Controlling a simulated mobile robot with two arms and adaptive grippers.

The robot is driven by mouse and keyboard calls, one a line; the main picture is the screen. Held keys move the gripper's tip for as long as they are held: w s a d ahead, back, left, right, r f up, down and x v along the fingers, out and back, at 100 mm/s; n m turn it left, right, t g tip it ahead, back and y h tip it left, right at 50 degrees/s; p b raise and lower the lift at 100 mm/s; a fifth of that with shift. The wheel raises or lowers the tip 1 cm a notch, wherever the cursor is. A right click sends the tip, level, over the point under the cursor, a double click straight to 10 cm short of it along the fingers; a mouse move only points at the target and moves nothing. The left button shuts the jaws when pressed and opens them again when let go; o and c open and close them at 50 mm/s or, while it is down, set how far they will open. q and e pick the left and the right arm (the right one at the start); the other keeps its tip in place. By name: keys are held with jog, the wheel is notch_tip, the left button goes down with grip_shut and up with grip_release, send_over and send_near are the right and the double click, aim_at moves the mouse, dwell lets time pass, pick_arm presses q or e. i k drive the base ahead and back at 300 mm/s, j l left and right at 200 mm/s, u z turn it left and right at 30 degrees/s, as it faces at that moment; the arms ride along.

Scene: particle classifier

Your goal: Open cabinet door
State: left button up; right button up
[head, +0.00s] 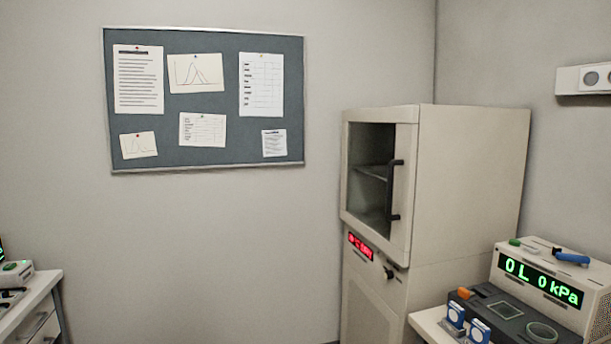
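A tall beige cabinet (470,180) stands in the corner right of centre in the head view. Its upper door (402,240) has a glass window, with a shelf visible behind it, and looks shut. A dark vertical handle (395,190) is on the right side of the door. Below the door are a red lit display (361,247) and a small dark knob (389,273). Neither of my grippers is in view.
At lower right, a bench (428,324) carries a device with a green display (541,281) and a dark tray-like unit (500,317), close to the cabinet's front. A white drawer unit (38,308) stands at lower left. A pinboard (210,130) hangs on the wall.

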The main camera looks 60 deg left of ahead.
aim_at(397, 247)
jog(key=u, duration=1.5)
jog(key=i+j, duration=0.2)
jog(key=j, duration=0.25)
